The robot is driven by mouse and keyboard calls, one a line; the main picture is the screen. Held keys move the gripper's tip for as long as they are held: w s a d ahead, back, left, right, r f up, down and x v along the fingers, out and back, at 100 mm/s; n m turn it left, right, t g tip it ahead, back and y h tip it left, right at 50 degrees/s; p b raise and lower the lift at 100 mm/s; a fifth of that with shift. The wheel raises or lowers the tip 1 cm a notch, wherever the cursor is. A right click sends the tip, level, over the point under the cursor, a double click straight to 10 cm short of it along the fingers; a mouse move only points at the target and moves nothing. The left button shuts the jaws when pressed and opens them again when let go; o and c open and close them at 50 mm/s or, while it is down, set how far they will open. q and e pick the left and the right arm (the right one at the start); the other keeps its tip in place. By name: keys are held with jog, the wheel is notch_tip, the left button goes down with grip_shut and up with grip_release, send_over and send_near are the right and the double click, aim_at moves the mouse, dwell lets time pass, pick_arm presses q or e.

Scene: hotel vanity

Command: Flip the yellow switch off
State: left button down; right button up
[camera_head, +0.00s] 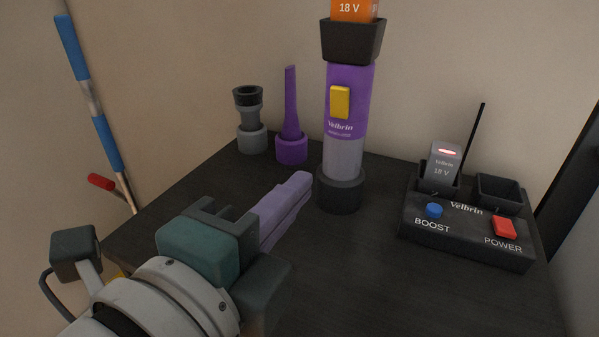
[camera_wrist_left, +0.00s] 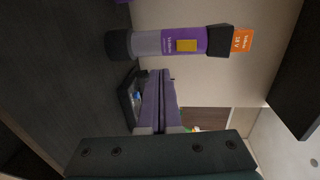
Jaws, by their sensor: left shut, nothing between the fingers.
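The yellow switch (camera_head: 340,102) is on the front of a purple and grey upright Velbrin device (camera_head: 345,150), which stands on the dark table top (camera_head: 330,265). The switch also shows in the left wrist view (camera_wrist_left: 186,46), where the picture is turned sideways. I cannot tell from these frames whether it is on or off. My left gripper (camera_head: 300,182) is shut and empty, its purple fingers in front of and below the switch, apart from the device. The fingers also show in the left wrist view (camera_wrist_left: 160,76). My right gripper is not in view.
An orange 18 V battery (camera_head: 354,10) sits on top of the device. A purple nozzle (camera_head: 291,145) and grey brush-like attachment (camera_head: 250,125) stand behind left. A charger dock (camera_head: 465,240) with blue BOOST button (camera_head: 434,210), red POWER switch (camera_head: 504,227) and grey battery (camera_head: 442,165) stands right.

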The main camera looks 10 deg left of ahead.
pick_arm(q)
jog(key=s, duration=0.2)
jog(key=s+a, duration=0.1)
jog(key=shift+s+f+b, duration=0.15)
jog(key=shift+f+b, duration=0.2)
jog(key=a+r+n+g+y+p, duration=0.2)
jog(key=a+r+n+y+p, duration=0.1)
jog(key=a+n+y+p, duration=0.4)
jog(key=s+a+r+n+g+h+p, duration=0.1)
jog(key=s+a+n+g+p, duration=0.2)
jog(key=s+n+g+p, duration=0.25)
jog(key=s+a+r+n+g+h+p, duration=0.1)
jog(key=s+a+r+n+g+p, duration=0.2)
jog(key=s+n, duration=0.5)
notch_tip(320, 180, up, 36)
jog(key=s+g+p, duration=0.1)
jog(key=p, duration=3.6)
jog(key=shift+s+a+m, duration=0.2)
jog(key=shift+m, duration=0.25)
jog(key=shift+f+g, duration=0.1)
jog(key=shift+g, duration=0.15)
